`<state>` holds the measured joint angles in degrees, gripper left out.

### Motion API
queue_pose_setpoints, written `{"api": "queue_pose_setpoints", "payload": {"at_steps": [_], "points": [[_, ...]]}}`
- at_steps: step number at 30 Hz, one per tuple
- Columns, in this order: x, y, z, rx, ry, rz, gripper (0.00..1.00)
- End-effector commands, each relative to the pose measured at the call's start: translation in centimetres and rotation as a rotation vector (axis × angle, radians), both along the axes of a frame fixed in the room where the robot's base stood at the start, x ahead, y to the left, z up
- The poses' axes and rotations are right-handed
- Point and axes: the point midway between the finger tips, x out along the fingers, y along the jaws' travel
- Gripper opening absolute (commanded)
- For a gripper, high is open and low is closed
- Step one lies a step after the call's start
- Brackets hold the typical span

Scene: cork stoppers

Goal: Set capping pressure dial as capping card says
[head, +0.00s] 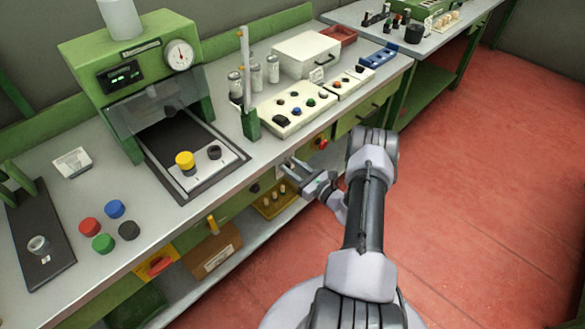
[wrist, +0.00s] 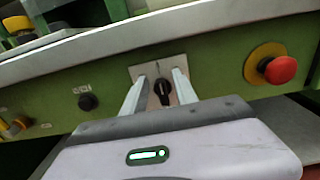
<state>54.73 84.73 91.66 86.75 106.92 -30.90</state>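A black pointer dial (wrist: 162,88) sits on a light square plate on the green bench front in the wrist view. My gripper (head: 286,171) is open at the bench front. In the wrist view its two fingers stand on either side of the dial, with gaps; I cannot tell whether the tips reach it in depth. The dial's pointer setting is too small to read. A white card (head: 72,162) lies on the bench at left, its print unreadable; I cannot tell if it is the capping card. The green press carries a round gauge (head: 179,55).
A smaller black knob (wrist: 88,101) is left of the dial. A red button on a yellow base (wrist: 280,68) is to its right. Coloured stoppers lie at front left. The red floor at right is clear.

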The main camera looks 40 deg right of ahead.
Motion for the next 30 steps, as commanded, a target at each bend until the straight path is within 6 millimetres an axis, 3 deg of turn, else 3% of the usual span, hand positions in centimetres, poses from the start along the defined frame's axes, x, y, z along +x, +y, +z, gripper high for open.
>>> {"api": "queue_pose_setpoints", "payload": {"at_steps": [2,7,19,30], "points": [[-0.02,0.0,0.01,0.0,0.0,0.0,0.31],[-0.03,0.01,0.0,0.0,0.0,0.0,0.0],[-0.06,0.12,-0.08,-0.056,-0.003,0.001,0.0],[-0.11,0.62,-0.29,-0.341,-0.026,0.001,0.0]]}}
